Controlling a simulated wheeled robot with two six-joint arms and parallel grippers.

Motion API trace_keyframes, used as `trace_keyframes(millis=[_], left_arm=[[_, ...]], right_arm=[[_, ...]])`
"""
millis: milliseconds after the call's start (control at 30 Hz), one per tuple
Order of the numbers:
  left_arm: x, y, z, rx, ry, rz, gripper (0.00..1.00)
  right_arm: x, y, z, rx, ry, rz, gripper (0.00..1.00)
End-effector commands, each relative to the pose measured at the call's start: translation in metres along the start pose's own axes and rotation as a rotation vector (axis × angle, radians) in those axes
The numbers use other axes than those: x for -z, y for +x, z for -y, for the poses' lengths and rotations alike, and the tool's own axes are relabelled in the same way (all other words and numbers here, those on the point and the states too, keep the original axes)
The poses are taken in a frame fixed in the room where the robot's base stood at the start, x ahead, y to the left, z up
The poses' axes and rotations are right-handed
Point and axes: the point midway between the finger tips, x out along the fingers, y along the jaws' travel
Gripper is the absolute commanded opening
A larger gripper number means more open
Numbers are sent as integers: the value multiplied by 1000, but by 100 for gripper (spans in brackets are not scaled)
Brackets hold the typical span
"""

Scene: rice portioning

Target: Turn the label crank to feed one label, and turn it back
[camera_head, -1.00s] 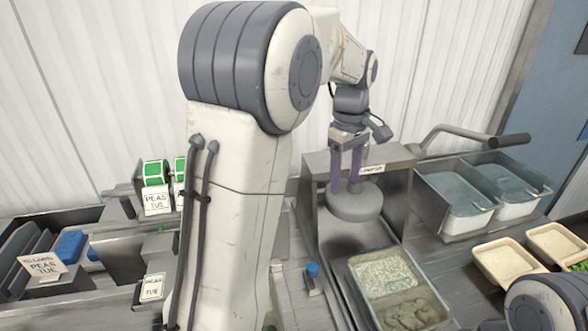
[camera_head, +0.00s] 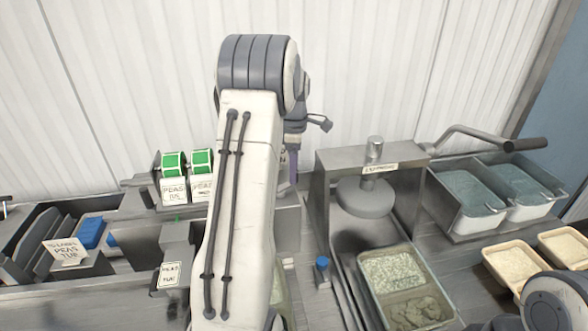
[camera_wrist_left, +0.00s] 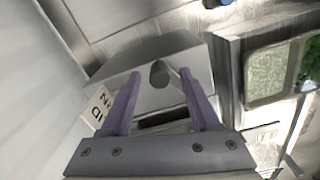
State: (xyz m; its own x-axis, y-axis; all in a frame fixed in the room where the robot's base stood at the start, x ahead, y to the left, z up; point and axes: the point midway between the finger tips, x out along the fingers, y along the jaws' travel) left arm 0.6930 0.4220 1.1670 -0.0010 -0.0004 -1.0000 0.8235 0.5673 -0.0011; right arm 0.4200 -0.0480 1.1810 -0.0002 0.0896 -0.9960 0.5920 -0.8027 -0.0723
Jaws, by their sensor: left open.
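My left gripper (camera_head: 293,181) is mostly hidden behind my own arm in the head view, with one purple finger showing beside the label unit. In the left wrist view the gripper (camera_wrist_left: 160,74) is open, its two purple fingers apart. A short grey round knob (camera_wrist_left: 159,74), which looks like the crank handle, stands between and beyond the fingertips on a grey box (camera_wrist_left: 140,55); I cannot tell whether they touch. Green label rolls (camera_head: 172,164) sit on the label unit behind a white "PEAS" card (camera_head: 174,190). My right gripper is not in view.
A steel press (camera_head: 324,185) stands right of my left arm, with a divided rice tray (camera_head: 369,296) before it. Two steel pans (camera_head: 461,222) and cream trays (camera_head: 514,263) are at the right. A blue-capped item (camera_head: 322,265) stands near the middle.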

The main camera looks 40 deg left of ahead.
Motion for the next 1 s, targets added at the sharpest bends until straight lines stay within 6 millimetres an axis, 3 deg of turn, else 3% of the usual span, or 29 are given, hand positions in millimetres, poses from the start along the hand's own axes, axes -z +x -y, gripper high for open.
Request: trace_keyframes(millis=[167, 400, 433, 500, 600, 1000], left_arm=[[0, 11, 0, 1, 1, 0, 62], [0, 12, 0, -1, 1, 0, 62], [0, 12, 0, -1, 1, 0, 58], [0, 12, 0, -1, 1, 0, 32], [0, 12, 0, -1, 1, 0, 0], [-2, 11, 2, -2, 55, 0, 0]], right_arm=[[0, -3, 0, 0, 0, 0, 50], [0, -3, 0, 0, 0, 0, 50], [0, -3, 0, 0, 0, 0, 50], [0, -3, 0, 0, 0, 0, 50], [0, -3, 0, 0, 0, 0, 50], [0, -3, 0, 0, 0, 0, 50]])
